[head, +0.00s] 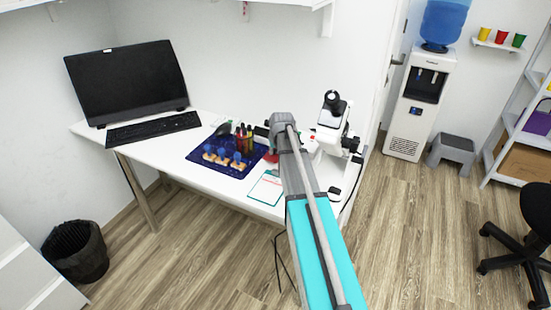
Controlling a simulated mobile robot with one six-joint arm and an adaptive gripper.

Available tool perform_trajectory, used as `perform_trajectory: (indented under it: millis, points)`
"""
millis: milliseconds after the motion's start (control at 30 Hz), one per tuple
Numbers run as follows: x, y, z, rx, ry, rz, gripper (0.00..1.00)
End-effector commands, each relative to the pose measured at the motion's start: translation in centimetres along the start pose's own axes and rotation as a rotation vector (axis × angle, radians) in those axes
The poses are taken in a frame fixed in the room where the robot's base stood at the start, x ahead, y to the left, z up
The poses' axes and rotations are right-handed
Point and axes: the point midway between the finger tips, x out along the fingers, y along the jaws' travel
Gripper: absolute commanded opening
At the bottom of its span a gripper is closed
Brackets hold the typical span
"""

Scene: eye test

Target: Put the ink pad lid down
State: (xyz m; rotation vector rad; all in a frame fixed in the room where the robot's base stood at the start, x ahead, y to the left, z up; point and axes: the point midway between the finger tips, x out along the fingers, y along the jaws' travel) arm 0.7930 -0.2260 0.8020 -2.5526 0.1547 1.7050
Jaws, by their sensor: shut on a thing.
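My arm reaches from the bottom of the head view up over the white desk (202,178). Its far end is above the right part of the desk, and the fingers of my gripper are hidden behind it. A small red thing (271,158) peeks out at the left edge of my arm, low over the desk. I cannot tell whether it is the ink pad or its lid, or whether it touches the desk. A dark blue mat (203,163) holds wooden stamps with blue knobs (222,157). A white and teal card or pad (266,188) lies right of the mat.
A white microscope (333,125) stands right of my arm. A monitor (127,80) and keyboard (153,129) occupy the left of the desk. Bare desk shows left and in front of the mat.

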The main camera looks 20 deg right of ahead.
Motion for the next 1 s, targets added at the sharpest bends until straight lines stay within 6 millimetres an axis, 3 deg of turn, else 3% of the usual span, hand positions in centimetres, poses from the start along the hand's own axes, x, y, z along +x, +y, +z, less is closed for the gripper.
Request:
perform_trajectory:
  millis: [233,833,867,1000]
  points:
    - [2.0,0.0,0.9,0.0,0.0,0.0,0.0]
    - [2.4,0.1,1.1,0.001,0.0,0.001,0.0]
    - [2.4,0.1,1.1,0.001,0.0,0.001,0.28]
    - [2.3,0.1,1.0,0.001,0.0,0.001,0.54]
